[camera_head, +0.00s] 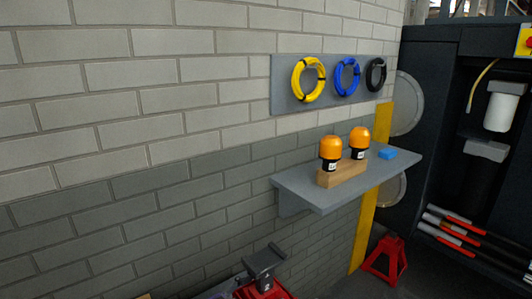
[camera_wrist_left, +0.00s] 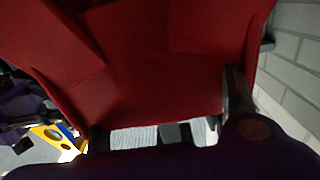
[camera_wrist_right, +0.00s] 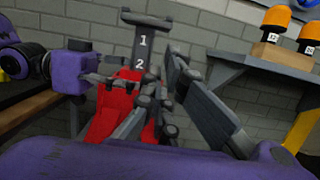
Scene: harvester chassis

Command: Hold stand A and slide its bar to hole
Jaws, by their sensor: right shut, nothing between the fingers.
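A red jack stand with a grey bar (camera_head: 265,262) stands at the bottom edge of the head view, its lower part cut off. In the right wrist view its upright grey bar (camera_wrist_right: 141,48), marked 1 and 2, rises from the red base (camera_wrist_right: 107,115). My left gripper (camera_wrist_left: 165,115) has its fingers apart at the sides of the red body (camera_wrist_left: 150,75); whether they grip it is unclear. My purple left gripper also shows left of the stand in the right wrist view. My right gripper (camera_wrist_right: 168,85) is shut and empty in front of the stand. The bar's hole is not distinguishable.
Another red stand (camera_head: 385,262) is on the floor by the dark machine (camera_head: 430,130). A grey wall shelf (camera_head: 310,194) holds two orange-capped beacons (camera_head: 345,147) on a wooden block and a blue block (camera_head: 387,153). Coiled cables hang above. A brick wall is behind.

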